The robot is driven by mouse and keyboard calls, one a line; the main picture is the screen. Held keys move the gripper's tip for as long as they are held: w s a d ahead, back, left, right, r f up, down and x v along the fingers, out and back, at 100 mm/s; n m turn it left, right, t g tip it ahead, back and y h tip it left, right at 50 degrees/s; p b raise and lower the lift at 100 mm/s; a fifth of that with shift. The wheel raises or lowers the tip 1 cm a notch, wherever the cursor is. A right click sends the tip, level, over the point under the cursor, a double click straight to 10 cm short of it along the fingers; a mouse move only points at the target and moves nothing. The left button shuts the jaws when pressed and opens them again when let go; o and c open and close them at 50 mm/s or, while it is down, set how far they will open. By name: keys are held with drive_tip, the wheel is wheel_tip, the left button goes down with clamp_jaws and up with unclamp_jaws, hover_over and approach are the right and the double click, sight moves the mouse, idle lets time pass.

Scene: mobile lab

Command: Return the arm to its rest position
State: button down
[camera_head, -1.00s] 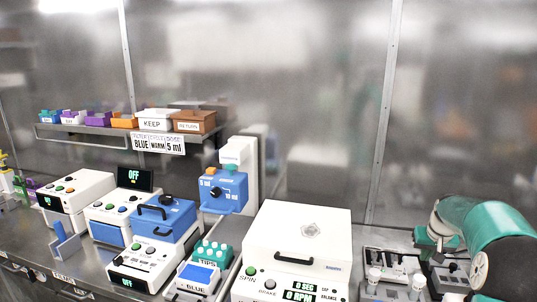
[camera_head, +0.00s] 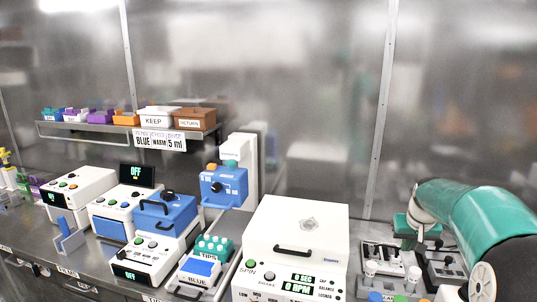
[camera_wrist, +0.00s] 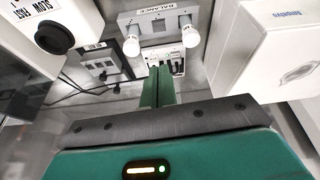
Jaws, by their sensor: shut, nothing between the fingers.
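My teal arm (camera_head: 458,215) is at the right of the head view, bent over the bench beside the white centrifuge (camera_head: 297,240). I cannot make out the fingertips in that view. In the wrist view my gripper (camera_wrist: 158,72) has its two teal fingers side by side, shut and with nothing between them. They point at a grey rack labelled BALANCE (camera_wrist: 155,22), which has white-capped tubes at its front. The fingers appear apart from it.
The centrifuge also fills the right of the wrist view (camera_wrist: 270,50). A white device with a SLOW/FAST knob (camera_wrist: 54,37) is at upper left. In the head view, a blue pipetting unit (camera_head: 223,186) and a shelf of coloured bins (camera_head: 125,130) stand left of centre.

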drive_tip(key=s+a+r, duration=0.5)
drive_tip(key=s+a, duration=0.2)
drive_tip(key=a, duration=0.2)
drive_tip(key=s+a, duration=0.4)
drive_tip(key=s, duration=0.3)
drive_tip(key=s+a+n+t, duration=0.1)
drive_tip(key=s+a, duration=0.4)
drive_tip(key=s, duration=0.3)
drive_tip(key=s+a+f+n+y, duration=0.1)
drive_tip(key=s+a, duration=0.3)
drive_tip(key=s, duration=0.4)
drive_tip(key=shift+s+a+t, duration=0.15)
drive_tip(key=shift+t, duration=0.25)
drive_tip(key=shift+d, duration=0.25)
